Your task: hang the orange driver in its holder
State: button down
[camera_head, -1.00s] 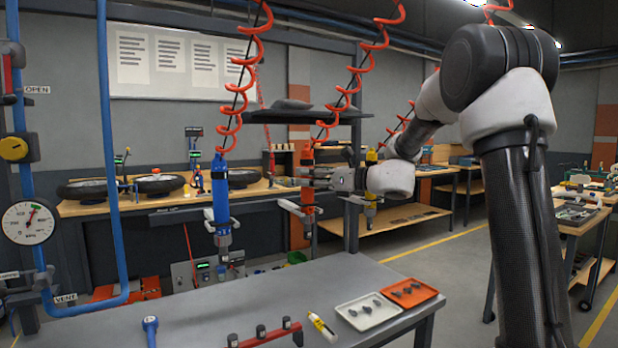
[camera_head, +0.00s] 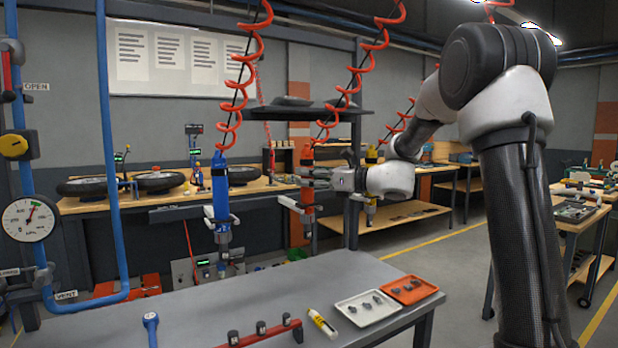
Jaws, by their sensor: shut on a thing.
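The orange driver (camera_head: 307,199) hangs upright below a red coiled hose, left of my wrist. My gripper (camera_head: 316,178) reaches it from the right and is shut on its upper body. The jaws hide part of the driver, and its lower end is above and beyond the grey table. A white-ended part (camera_head: 287,201) sticks out to the left of the driver. I cannot make out a holder for the orange driver clearly.
A blue driver (camera_head: 220,190) hangs to the left, and a yellow driver (camera_head: 371,156) is partly hidden behind my wrist. The grey table (camera_head: 260,295) in front carries a red rack (camera_head: 265,338), a white tray (camera_head: 345,309) and an orange tray (camera_head: 428,291). A dark shelf (camera_head: 300,115) is above.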

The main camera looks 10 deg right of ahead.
jog(key=shift+f, duration=0.3)
jog(key=c, duration=1)
grip_release()
jog(key=shift+f, duration=0.1)
jog(key=shift+d, duration=0.1)
jog(key=v, duration=1.2)
